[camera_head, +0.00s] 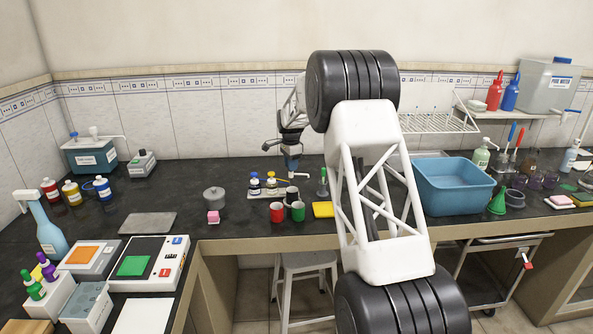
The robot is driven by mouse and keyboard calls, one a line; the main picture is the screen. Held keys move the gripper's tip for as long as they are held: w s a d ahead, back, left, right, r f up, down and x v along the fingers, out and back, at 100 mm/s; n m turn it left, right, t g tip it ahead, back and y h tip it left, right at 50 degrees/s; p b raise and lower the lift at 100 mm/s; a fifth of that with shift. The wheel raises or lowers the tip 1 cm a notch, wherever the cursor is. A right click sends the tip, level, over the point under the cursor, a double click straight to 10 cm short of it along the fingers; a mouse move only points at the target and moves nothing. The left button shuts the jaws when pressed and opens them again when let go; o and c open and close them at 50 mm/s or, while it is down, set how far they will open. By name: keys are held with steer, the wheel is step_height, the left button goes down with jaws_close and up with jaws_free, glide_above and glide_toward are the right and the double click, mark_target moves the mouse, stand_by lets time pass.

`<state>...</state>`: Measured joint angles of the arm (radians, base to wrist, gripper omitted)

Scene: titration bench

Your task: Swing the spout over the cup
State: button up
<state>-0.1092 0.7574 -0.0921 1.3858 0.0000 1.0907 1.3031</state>
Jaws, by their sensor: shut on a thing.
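My gripper (291,166) is small in the head view, pointing down over the back middle of the bench. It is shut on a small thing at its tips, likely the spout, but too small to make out. A dark cup (292,195) stands just below the gripper in the picture. A red cup (277,212) and a green cup (298,211) stand in front of it. Which cup is meant, I cannot tell.
My arm covers the middle right. A blue basin (455,187) stands farther right.

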steer(key=m, duration=0.3)
steer(key=shift+m, duration=0.4)
steer(key=m, duration=0.4)
steer(key=shift+m, duration=4.3)
